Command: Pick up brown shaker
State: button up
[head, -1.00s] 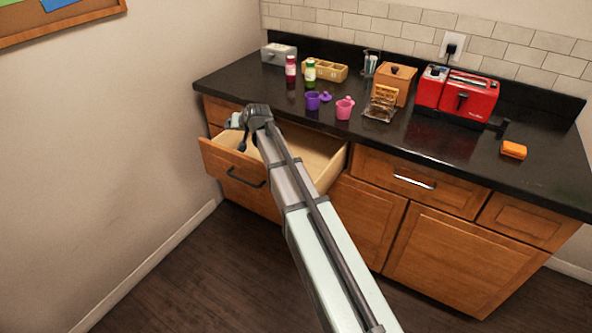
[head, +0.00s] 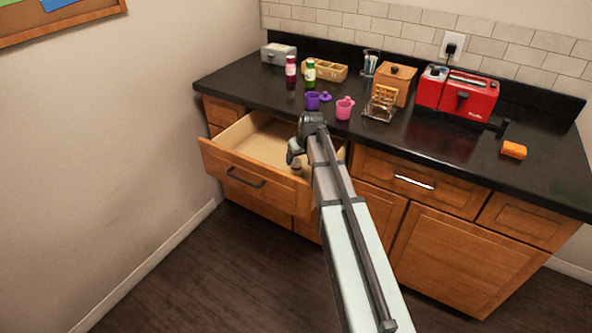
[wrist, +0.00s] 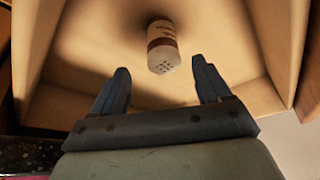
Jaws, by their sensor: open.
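The brown shaker (wrist: 163,45) is in the open drawer (head: 252,184). In the wrist view it has a pale body, a brown band and a holed cap facing me. In the head view my wrist hides part of the drawer's right side.
The black counter (head: 430,145) above holds a purple cup (head: 312,101), a pink cup (head: 344,108), bottles, a wooden canister (head: 392,82) and a red toaster (head: 470,96). The drawer's left part looks empty.

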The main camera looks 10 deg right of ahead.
aim_at(295, 168)
jog(key=shift+a+x, duration=0.15)
jog(key=shift+x, duration=1.95)
jog(key=shift+a+x, duration=0.1)
jog(key=shift+x, duration=2)
jog(key=shift+s, duration=0.1)
jog(key=c, duration=1.1)
